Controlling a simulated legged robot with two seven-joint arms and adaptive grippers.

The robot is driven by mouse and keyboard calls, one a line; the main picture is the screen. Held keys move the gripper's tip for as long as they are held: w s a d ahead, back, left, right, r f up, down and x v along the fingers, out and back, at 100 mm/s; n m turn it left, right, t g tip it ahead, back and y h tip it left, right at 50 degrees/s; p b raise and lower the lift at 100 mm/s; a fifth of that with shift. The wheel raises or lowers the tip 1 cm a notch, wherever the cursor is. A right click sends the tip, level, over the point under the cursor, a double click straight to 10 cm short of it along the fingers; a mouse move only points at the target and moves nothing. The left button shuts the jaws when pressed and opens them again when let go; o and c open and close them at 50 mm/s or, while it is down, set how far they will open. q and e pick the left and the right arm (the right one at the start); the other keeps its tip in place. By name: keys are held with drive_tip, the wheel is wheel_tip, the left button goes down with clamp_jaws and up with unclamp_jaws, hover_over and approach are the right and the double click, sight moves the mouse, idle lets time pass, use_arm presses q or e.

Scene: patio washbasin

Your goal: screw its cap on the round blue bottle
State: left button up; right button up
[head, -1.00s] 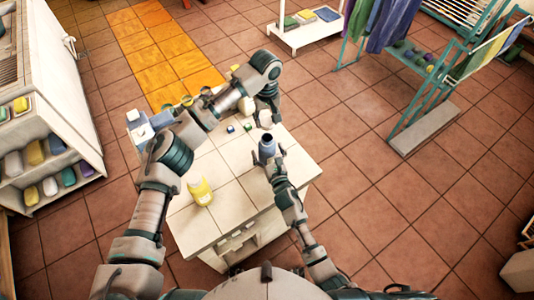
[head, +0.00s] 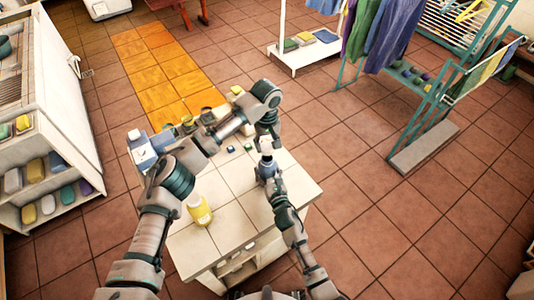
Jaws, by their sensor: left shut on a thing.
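The round blue bottle (head: 266,169) stands upright near the right side of the tiled counter. My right gripper (head: 269,178) reaches in from the lower right, with its fingers around the bottle's body. My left gripper (head: 267,135) points down from above and is shut on a small white piece, which looks like the cap (head: 265,146). The cap is right over the bottle's neck. I cannot tell whether it touches the neck, which it mostly hides.
A yellow bottle (head: 199,211) stands on the counter (head: 232,226) at the front left. Two small dark caps (head: 231,149) lie left of my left gripper. A blue-and-white item (head: 142,150) and several jars stand at the back left, partly behind my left arm.

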sight(267, 171)
use_arm(q)
drive_tip(key=shift+f, duration=1.35)
drive_tip(key=shift+f, duration=0.1)
drive_tip(key=shift+f, duration=0.75)
drive_tip(key=shift+f, duration=0.6)
